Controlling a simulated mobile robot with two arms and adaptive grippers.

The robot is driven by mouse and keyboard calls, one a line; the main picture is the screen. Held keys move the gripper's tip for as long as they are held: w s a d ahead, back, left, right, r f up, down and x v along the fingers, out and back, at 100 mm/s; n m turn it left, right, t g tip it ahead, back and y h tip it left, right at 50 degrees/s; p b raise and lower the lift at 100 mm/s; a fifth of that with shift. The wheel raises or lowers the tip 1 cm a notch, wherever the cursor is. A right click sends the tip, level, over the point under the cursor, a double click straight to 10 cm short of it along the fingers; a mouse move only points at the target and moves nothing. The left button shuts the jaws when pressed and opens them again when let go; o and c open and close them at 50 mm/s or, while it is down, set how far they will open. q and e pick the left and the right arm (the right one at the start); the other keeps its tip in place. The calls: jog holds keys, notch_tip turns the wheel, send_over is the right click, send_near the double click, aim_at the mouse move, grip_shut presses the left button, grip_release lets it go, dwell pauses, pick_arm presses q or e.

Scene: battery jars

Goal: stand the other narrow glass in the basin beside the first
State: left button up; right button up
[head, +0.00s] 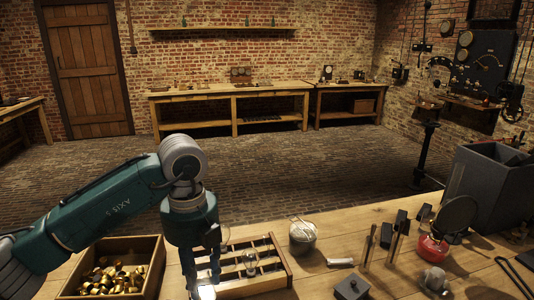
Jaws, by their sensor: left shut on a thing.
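My left gripper (204,276) points straight down at the left end of a slatted wooden rack (284,270) on the near bench. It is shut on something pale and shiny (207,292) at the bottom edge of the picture. This looks like a narrow glass, but the fingers and the picture edge hide most of it. A clear rounded glass (250,263) stands in the rack, to the right of the gripper. I cannot pick out the basin or the first narrow glass for certain. My right gripper is out of view.
A wooden tray of brass pieces (157,262) lies left of the gripper. Right of the rack are a metal pot (303,238), a small dark block (352,287), dark upright pieces, a red burner (433,248) and a tall grey box (487,185).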

pick_arm(q)
jog(key=m, duration=0.7)
jog(key=shift+s+a+f, duration=0.2)
jog(key=shift+s+a, duration=0.2)
jog(key=m, duration=0.4)
jog(key=shift+s+a+f+m, duration=0.15)
jog(key=shift+s+a+m, duration=0.1)
jog(key=shift+s+m, duration=0.05)
jog(key=m, duration=0.4)
jog(key=shift+s+a+f+m, duration=0.15)
jog(key=shift+s+a+m, duration=0.05)
jog(key=shift+s+m, duration=0.1)
jog(key=s+m, duration=0.1)
jog(key=m, duration=0.6)
jog(key=s+a+f+m, duration=0.1)
jog(key=m, duration=0.7)
jog(key=s+a+m, duration=0.1)
jog(key=m, duration=0.7)
jog(key=shift+s+f, duration=0.35)
jog(key=shift+s, duration=0.05)
jog(key=shift+w, duration=0.1)
